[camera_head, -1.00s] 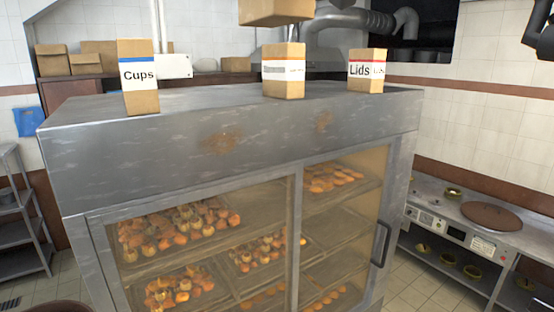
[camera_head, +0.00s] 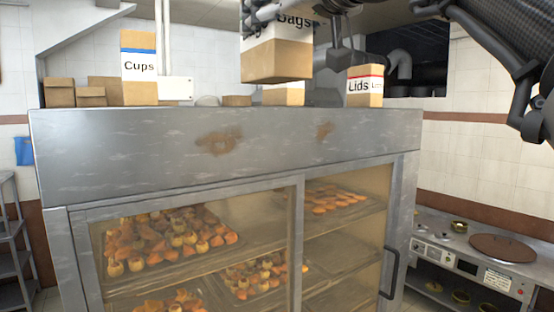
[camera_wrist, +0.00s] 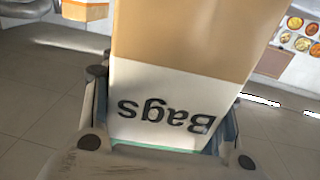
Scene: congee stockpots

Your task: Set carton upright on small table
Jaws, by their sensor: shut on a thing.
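The carton is a brown box with a white label reading "Bags" (camera_head: 277,62). In the head view it hangs in the air in front of the metal cabinet's top, roughly upright, its top cut off by the frame. My gripper (camera_head: 292,18) is shut on it, with fingers at its sides. In the wrist view the carton (camera_wrist: 190,40) fills the middle between the fingers of my gripper (camera_wrist: 168,100), its lettering upside down. I cannot make out the small table in either view.
A large metal cabinet (camera_head: 120,150) with glass doors and trays of food stands below. On top stand a "Cups" carton (camera_head: 139,85), a "Lids" carton (camera_head: 364,88) and another carton (camera_head: 284,95) partly hidden behind the held one. A stove counter (camera_head: 470,250) is at right.

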